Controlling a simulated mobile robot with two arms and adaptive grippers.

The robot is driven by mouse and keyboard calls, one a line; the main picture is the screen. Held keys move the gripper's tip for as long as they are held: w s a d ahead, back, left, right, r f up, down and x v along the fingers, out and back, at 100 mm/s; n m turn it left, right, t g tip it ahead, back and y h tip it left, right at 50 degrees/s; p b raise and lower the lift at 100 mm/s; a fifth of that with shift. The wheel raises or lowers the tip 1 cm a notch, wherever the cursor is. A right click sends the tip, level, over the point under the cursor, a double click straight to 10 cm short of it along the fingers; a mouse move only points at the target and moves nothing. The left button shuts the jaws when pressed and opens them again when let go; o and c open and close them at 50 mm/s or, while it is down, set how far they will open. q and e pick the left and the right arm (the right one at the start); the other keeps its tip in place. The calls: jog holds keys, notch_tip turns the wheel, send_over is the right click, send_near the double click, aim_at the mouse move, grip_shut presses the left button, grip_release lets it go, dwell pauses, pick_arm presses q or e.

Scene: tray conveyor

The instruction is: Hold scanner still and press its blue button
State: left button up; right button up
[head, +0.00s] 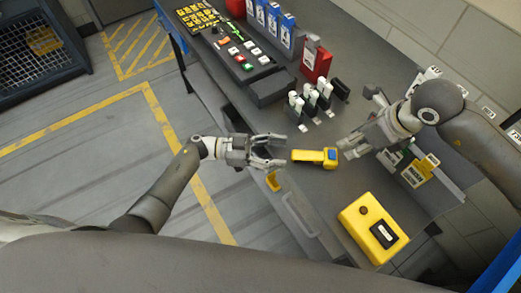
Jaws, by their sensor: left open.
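A yellow scanner (308,156) lies on the grey worktop near its front edge, with a blue button (332,154) at its right end. My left gripper (283,151) is open at the scanner's left end, its fingers pointing right towards it. I see no clear grip on the scanner. My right gripper (348,148) comes in from the right, with its fingertips close to the blue button. Whether they touch it, and how far apart its fingers are, I cannot tell.
A yellow box (370,228) with a dark round button stands at the front right of the worktop. Several black and white upright devices (312,100) stand behind the scanner. A red container (316,62) and a button panel (243,55) are further back.

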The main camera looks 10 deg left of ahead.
aim_at(292, 153)
pick_arm(q)
jog(key=shift+w+d, duration=0.15)
jog(key=shift+d, duration=0.9)
jog(key=shift+w+d, duration=0.1)
jog(key=shift+d, duration=0.95)
jog(key=shift+c, duration=0.2)
grip_shut()
pick_arm(e)
grip_shut()
